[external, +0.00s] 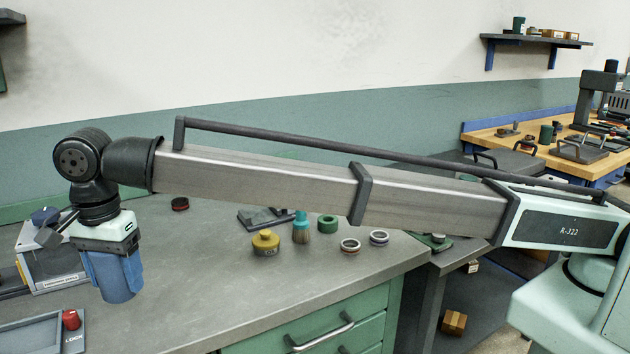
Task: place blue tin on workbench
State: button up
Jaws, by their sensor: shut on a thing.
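The blue tin (117,282) is a blue cylinder at the lower left of the external view. My gripper (114,268) points down from the end of the arm and is shut on the tin, with its fingers along the tin's sides. The upper part of the tin is hidden by the gripper's pale body. The grey workbench (215,285) with green drawers spreads below and to the right of it. The tin's base appears at or just above the bench top; I cannot tell whether it touches.
A machine (55,268) stands left of the tin, and a framed plate with a red knob (71,320) lies in front. The bench's front middle is clear.

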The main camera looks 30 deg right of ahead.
aim_at(111, 256)
jog(key=shift+f, duration=4.4)
jog(key=shift+f, duration=0.1)
jog(key=o, duration=1.2)
notch_tip(111, 256, up, 12)
jog(key=shift+r, duration=0.1)
